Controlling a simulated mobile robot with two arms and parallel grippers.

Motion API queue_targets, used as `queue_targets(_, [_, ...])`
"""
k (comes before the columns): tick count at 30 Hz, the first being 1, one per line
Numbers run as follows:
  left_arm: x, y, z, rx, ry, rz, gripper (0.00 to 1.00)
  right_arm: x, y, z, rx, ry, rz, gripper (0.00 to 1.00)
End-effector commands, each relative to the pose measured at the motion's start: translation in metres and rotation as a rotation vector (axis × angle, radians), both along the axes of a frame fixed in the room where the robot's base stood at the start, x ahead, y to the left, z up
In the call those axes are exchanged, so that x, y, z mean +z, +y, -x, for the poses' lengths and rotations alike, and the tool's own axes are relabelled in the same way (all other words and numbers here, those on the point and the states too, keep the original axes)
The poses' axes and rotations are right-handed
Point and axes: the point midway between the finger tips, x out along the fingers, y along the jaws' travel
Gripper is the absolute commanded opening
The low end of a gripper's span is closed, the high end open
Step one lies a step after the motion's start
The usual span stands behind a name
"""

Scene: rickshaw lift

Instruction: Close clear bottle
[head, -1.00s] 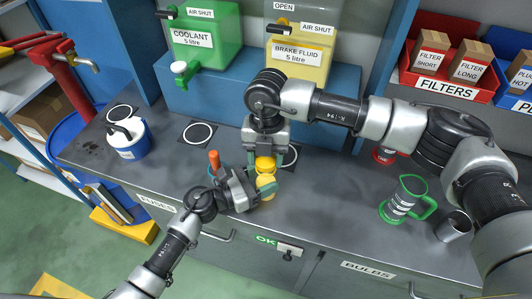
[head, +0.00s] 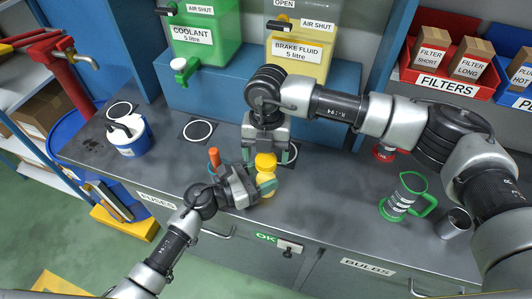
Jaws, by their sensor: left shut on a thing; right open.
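A small bottle with yellow contents (head: 266,181) stands upright near the counter's front edge, with a yellow cap (head: 265,161) on its top. I cannot tell how tightly the cap sits. My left gripper (head: 263,193) is shut on the bottle's body from the left and front, hiding part of it. My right gripper (head: 267,154) points down from above, open, with one green fingertip on each side of the cap and a gap to it.
An orange-handled tool (head: 214,158) stands close to my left gripper. A blue-white jug (head: 130,138) is at left. A red can (head: 383,153), green measuring jug (head: 404,197) and metal cup (head: 455,223) are at right. Coolant (head: 207,35) and brake fluid (head: 300,45) tanks stand behind.

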Motion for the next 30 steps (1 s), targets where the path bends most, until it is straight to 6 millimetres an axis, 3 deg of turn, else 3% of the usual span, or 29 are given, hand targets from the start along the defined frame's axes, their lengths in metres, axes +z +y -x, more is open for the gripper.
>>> queue_targets(7, [0.000, 0.000, 0.000, 0.000, 0.000, -0.001, 0.00, 0.033, 0.000, 0.000, 0.001, -0.002, -0.001, 0.76])
queue_targets(20, [0.000, 0.000, 0.000, 0.000, 0.000, -0.001, 0.00, 0.036, 0.000, 0.000, 0.045, -0.002, -0.006, 0.72])
queue_targets(26, [0.000, 0.000, 0.000, 0.000, 0.000, -0.001, 0.00, 0.038, 0.000, 0.000, 0.337, -0.016, -0.040, 0.72])
queue_targets(30, [0.000, 0.000, 0.000, 0.000, 0.000, -0.001, 0.00, 0.041, 0.000, 0.000, 0.655, -0.029, -0.072, 0.72])
